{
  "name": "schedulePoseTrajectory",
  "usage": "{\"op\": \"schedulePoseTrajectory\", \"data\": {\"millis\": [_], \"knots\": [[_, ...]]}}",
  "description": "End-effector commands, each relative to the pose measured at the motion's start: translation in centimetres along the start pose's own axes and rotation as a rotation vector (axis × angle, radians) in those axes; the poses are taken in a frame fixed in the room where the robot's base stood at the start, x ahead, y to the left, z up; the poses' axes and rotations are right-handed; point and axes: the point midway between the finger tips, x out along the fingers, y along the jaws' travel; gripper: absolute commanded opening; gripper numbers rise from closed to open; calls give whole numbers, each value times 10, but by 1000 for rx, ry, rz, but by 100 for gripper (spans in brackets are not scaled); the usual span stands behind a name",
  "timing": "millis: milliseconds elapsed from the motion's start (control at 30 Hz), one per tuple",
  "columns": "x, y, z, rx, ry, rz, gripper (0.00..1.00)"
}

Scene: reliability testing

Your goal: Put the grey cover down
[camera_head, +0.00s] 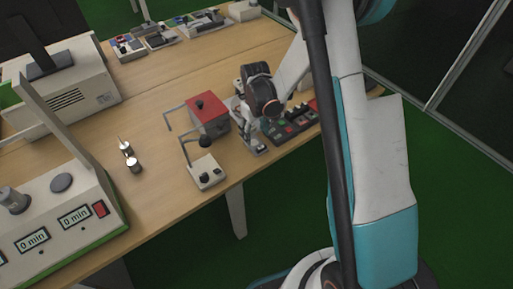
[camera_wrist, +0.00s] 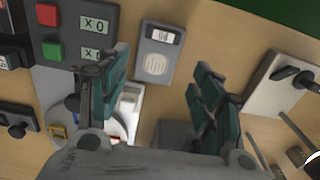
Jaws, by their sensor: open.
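My gripper (camera_wrist: 165,90) is open in the wrist view, with its two teal-padded fingers spread and nothing held between them. In the head view my gripper (camera_head: 246,120) is low over the wooden table, largely hidden by my wrist. I cannot surely tell which thing is the grey cover. A grey block (camera_wrist: 185,136), partly hidden by my gripper, shows between the fingers low in the wrist view. Beyond the fingertips lies a small grey device (camera_wrist: 156,52) with a display and a pale round disc.
A dark panel with red and green buttons (camera_wrist: 73,32) is left of the fingers; this panel (camera_head: 293,125) is right of my gripper in the head view. A red-topped box (camera_head: 208,112) and a pale switch box (camera_head: 207,172) stand left. The table's middle (camera_head: 165,95) has bare room.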

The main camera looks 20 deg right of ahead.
Motion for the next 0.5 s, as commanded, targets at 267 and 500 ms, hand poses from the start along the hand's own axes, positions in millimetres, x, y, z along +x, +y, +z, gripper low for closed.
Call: {"op": "schedulePoseTrajectory", "data": {"millis": [267, 500], "knots": [[17, 1, 1, 0, 0, 0, 60], [52, 4, 2, 0, 0, 0, 60]]}}
